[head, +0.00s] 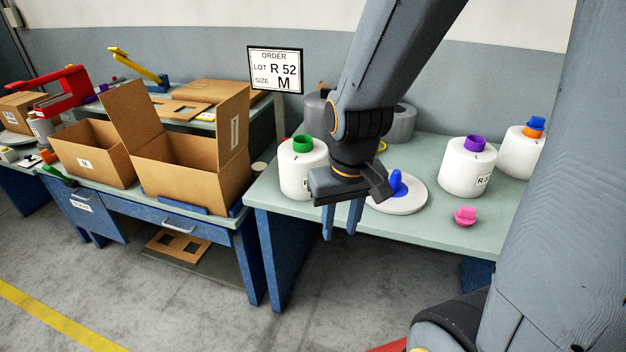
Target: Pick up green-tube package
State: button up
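The green-tube package (301,172) is a white bobbin with a green tube end (302,144) on top. It stands upright on the left part of the right-hand table, and its label is partly hidden by my gripper. My gripper (342,236) hangs just right of it and nearer to the camera, with its fingers pointing down past the table's front edge. A gap shows between the two fingers and nothing is held there.
A white disc with a blue piece (397,184) lies right of my gripper. A purple-tube bobbin (468,166), another white bobbin (520,152) and a pink piece (465,216) stand farther right. Open cardboard boxes (192,178) fill the left table. Grey bobbins stand behind my arm.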

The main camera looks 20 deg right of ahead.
aim_at(300, 154)
jog(key=u, duration=1)
jog(key=i, duration=0.9)
jog(key=z, duration=2.1)
